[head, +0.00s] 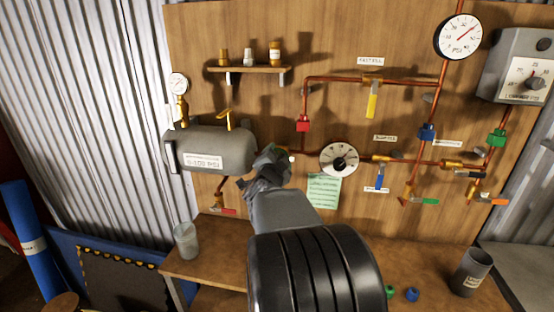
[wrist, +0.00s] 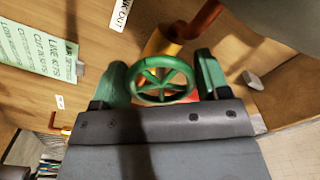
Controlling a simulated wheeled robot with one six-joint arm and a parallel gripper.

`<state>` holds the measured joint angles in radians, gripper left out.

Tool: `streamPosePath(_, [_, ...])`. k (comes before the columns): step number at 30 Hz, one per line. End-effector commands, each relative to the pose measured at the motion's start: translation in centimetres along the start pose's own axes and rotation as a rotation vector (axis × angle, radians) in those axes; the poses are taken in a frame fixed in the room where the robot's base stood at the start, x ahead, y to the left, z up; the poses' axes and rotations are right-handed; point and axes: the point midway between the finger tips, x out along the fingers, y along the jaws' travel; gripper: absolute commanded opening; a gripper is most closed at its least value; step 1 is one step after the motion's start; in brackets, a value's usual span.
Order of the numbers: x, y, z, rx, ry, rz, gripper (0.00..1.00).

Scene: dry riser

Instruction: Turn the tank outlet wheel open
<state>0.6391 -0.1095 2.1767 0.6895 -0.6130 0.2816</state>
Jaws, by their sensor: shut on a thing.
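The green spoked tank outlet wheel (wrist: 163,78) sits on a brass valve body (wrist: 160,45) in the wrist view. My gripper (wrist: 163,82) has one finger at each side of the wheel's rim and is shut on it. In the head view my gripper (head: 268,168) is at the right end of the grey tank (head: 210,150), and my arm and gripper hide most of the wheel there. I cannot tell how far the wheel is turned.
Copper pipes (head: 340,79) with coloured valves run across the wooden board. A glass jar (head: 186,240) and a dark cup (head: 471,272) stand on the bench below.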

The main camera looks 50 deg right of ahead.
Motion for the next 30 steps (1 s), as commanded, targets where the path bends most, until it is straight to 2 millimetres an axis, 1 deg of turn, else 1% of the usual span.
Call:
streamPosePath(8, [0.0, 0.1, 0.0, 0.0, 0.0, 0.001, 0.45])
streamPosePath(9, [0.0, 0.1, 0.0, 0.0, 0.0, 0.002, 0.7])
streamPosePath(16, [0.0, 0.1, 0.0, 0.001, 0.0, 0.001, 0.92])
streamPosePath(17, [0.0, 0.1, 0.0, 0.001, 0.0, 0.001, 0.93])
streamPosePath(25, [-0.3, 0.0, 0.0, 0.001, 0.0, 0.0, 0.93])
streamPosePath(28, [-1.2, 0.0, 0.0, 0.002, 0.0, -0.001, 0.93])
streamPosePath(30, [-2.3, 0.0, 0.1, 0.002, -0.001, -0.003, 0.93])
